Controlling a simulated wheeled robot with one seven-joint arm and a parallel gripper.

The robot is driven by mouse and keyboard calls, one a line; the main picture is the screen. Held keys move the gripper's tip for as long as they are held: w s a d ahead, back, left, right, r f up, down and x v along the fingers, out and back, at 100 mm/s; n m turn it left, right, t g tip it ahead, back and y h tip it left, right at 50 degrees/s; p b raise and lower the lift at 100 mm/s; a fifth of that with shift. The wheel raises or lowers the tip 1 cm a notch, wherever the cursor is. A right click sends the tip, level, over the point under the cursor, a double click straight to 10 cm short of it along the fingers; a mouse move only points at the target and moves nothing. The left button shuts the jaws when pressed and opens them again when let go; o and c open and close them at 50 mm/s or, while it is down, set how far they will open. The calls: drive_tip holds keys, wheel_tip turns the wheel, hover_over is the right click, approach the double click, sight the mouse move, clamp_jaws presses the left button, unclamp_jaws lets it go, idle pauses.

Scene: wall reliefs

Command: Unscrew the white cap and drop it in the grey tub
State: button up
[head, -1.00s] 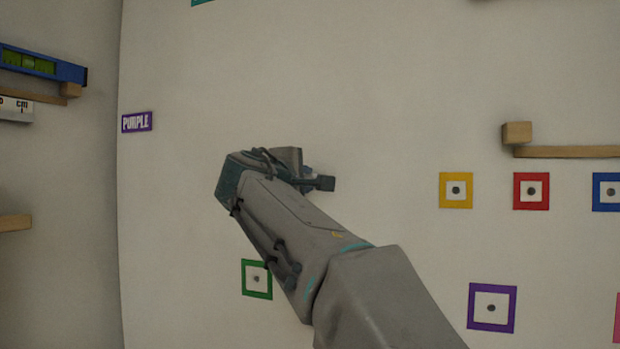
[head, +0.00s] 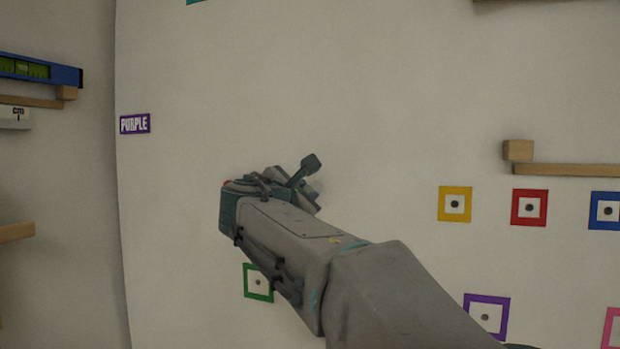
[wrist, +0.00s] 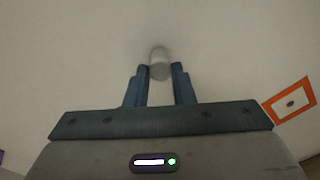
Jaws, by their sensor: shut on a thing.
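The white cap (wrist: 159,62) is a pale, short cylinder between the two blue fingers of my gripper (wrist: 160,74) in the wrist view. My gripper is shut on it, with the fingers on its left and right sides. In the head view my gripper (head: 306,182) is at the pale wall near the middle, its fingers turned up and to the right. The cap is mostly hidden there by the fingers and wrist. I cannot tell whether it still touches what is behind it. No grey tub shows in either view.
The pale wall (head: 400,110) carries yellow (head: 455,204), red (head: 529,207), blue (head: 606,211), green (head: 258,282) and purple (head: 486,316) square frames. A wooden ledge (head: 570,170) sticks out right; a blue level (head: 40,70) rests left. The wrist view shows an orange frame (wrist: 291,101).

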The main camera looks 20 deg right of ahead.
drive_tip(key=shift+r, duration=0.15)
drive_tip(key=shift+r+n+p, duration=0.35)
drive_tip(key=shift+n+p, duration=0.65)
drive_tip(key=shift+p, duration=0.05)
drive_tip(key=shift+n+p, duration=0.6)
drive_tip(key=shift+s+f+n+p, duration=0.1)
drive_tip(key=shift+n+p, duration=0.6)
drive_tip(key=shift+n, duration=0.3)
drive_tip(key=shift+f, duration=0.2)
drive_tip(key=shift+r, duration=0.1)
